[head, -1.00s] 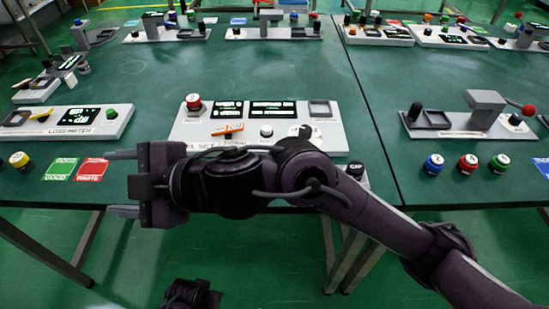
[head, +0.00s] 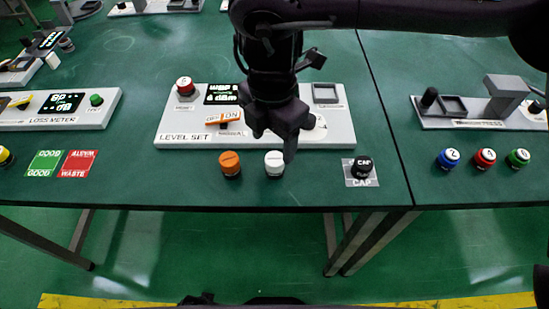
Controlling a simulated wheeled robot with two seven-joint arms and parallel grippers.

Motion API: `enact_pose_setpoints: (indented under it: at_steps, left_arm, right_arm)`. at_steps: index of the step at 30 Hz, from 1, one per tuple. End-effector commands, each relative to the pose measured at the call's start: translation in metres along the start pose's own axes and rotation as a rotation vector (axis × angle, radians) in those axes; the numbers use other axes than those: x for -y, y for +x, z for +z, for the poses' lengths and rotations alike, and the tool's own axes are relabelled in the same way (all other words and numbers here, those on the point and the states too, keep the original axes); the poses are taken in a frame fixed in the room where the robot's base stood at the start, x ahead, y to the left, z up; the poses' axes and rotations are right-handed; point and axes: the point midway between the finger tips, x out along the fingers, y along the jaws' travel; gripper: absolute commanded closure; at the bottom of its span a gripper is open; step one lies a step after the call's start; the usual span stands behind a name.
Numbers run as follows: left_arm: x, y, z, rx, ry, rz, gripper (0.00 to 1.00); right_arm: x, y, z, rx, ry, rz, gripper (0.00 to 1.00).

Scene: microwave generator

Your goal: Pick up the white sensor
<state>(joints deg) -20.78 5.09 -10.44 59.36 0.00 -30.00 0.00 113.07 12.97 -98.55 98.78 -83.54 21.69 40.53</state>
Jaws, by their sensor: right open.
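The white sensor (head: 274,163) is a short white cylinder standing upright near the table's front edge, in front of the level set panel. An orange cylinder (head: 230,164) stands just left of it. My right gripper (head: 281,146) hangs down over the front of the panel, right above and behind the white sensor. It is open with nothing seen in it. One dark finger reaches down close to the sensor's right side; whether it touches cannot be told. The other finger is mostly hidden. My left gripper is not in view.
The level set panel (head: 180,132) lies behind the sensor, partly covered by my arm. A black cap (head: 361,168) stands to the right on its label. Green and red cards (head: 77,163) lie at left. Blue, red and green knobs (head: 485,159) stand far right.

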Motion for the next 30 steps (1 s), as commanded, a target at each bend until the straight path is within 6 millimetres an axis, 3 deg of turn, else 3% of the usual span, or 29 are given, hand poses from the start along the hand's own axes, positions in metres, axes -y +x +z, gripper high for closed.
enact_pose_setpoints:
  at_steps: [15, 25, 30]
  left_arm:
    - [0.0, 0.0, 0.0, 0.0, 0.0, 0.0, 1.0]
    - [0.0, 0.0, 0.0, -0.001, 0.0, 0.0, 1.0]
    - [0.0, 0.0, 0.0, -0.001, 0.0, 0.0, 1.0]
  right_arm:
    - [0.003, 0.067, 0.003, -0.001, -0.003, 0.0, 0.39]
    - [0.003, 0.074, 0.002, -0.002, -0.003, 0.002, 0.39]
    - [0.003, 0.074, 0.002, -0.002, -0.003, 0.002, 0.61]
